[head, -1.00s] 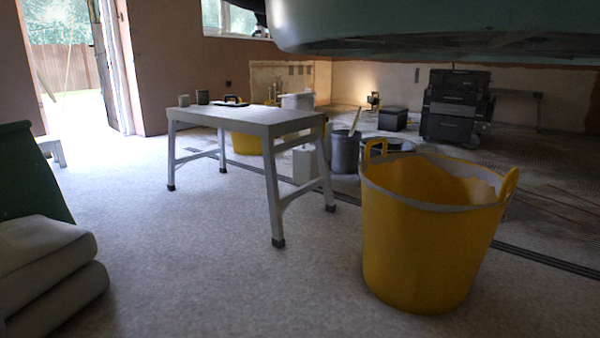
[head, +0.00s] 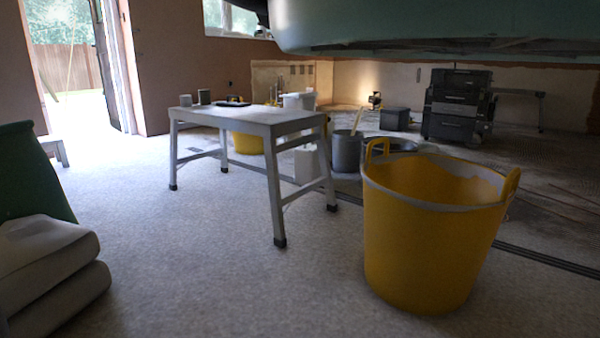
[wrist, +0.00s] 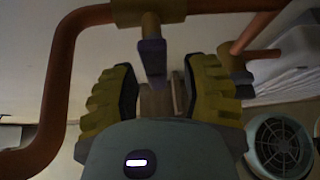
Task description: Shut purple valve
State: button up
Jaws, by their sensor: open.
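The purple valve handle (wrist: 152,58) shows in the wrist view, hanging below a brass fitting on a copper pipe. My gripper (wrist: 160,77) is open, with its yellow, dark-padded fingers on either side of the handle's lower end. A gap shows between the handle and each finger; I cannot tell how deep the handle sits between them. Neither the valve nor my gripper shows in the head view.
The copper pipe (wrist: 60,85) bends down on the left in the wrist view; a round grille (wrist: 280,146) is lower right. In the head view, a yellow tub (head: 430,245) and a grey trestle table (head: 265,117) stand on the pale floor.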

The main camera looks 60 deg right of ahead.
jog(key=v, duration=1)
jog(key=shift+d, duration=0.3)
